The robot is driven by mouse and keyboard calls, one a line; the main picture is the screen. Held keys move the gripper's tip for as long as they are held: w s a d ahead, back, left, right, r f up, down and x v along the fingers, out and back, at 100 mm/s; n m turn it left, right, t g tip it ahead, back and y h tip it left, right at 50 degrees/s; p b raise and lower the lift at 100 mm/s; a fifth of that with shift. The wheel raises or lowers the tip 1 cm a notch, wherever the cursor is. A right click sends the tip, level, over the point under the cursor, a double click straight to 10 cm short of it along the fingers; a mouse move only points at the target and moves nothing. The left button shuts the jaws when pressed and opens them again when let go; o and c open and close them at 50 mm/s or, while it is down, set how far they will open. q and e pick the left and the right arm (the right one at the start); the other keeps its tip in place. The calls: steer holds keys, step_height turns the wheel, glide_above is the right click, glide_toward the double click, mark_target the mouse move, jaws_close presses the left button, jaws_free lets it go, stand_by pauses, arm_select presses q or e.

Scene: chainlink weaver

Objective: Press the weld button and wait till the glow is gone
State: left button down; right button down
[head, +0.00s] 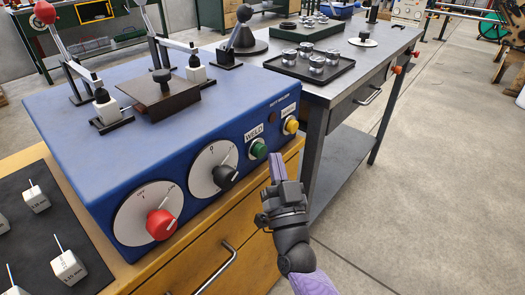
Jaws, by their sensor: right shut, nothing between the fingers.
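The blue welder (120,125) sits on a wooden cabinet. Its front panel carries a green button (259,149) under a label reading WELD, with a yellow button (291,126) to its right. My right gripper (277,166) is shut and empty, its fingertips just right of and slightly below the green button. I cannot tell whether they touch the panel. The button is not covered. No glow shows on the welder. My left gripper is not in view.
A red knob (161,224) and a black knob (224,177) sit left of the green button. Clamp levers stand on top of the welder around a dark block (160,98). A grey table (357,71) with a tray (310,69) of metal parts stands at the right. Floor is clear at right.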

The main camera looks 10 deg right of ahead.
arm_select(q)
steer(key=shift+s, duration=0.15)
arm_select(e)
steer(key=shift+w, duration=0.1)
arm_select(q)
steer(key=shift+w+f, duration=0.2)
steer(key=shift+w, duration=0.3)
arm_select(e)
steer(key=shift+w+a, duration=0.3)
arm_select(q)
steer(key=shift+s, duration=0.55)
arm_select(e)
steer(key=shift+w+a, duration=0.25)
steer(key=shift+w, duration=0.05)
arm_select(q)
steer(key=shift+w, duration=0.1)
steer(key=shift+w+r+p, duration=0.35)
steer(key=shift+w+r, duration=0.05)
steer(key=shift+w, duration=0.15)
arm_select(e)
steer(key=shift+s+d, duration=0.55)
steer(key=shift+s, duration=0.15)
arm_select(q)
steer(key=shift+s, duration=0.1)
